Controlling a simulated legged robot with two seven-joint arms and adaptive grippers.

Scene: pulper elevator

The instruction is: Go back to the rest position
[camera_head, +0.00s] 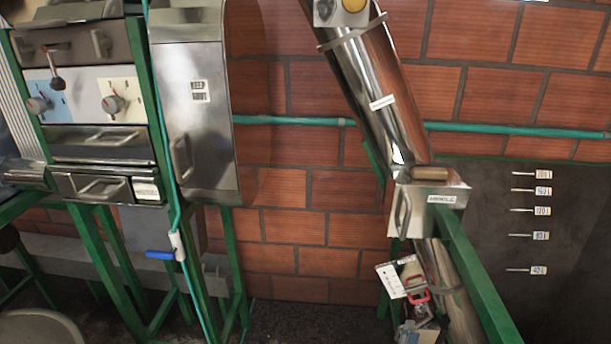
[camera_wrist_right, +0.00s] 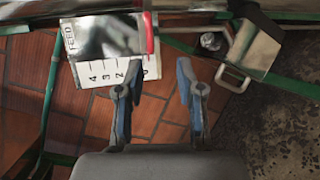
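My right gripper (camera_wrist_right: 159,72) shows in the right wrist view with its two blue-padded fingers apart. It is open, and nothing shows between the fingers. Beyond the fingertips is a white plate (camera_wrist_right: 92,75) with numbers and the word FEED, partly covered by a shiny metal part (camera_wrist_right: 108,36) with a red edge. I cannot make out my right gripper clearly in the head view. My left gripper is in neither view.
In the head view, a steel elevator tube (camera_head: 372,88) slants down to a metal box (camera_head: 430,199) on a green frame (camera_head: 470,264). A control panel (camera_head: 85,95) and a steel cabinet (camera_head: 192,115) stand left. A brick wall (camera_head: 290,175) is behind.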

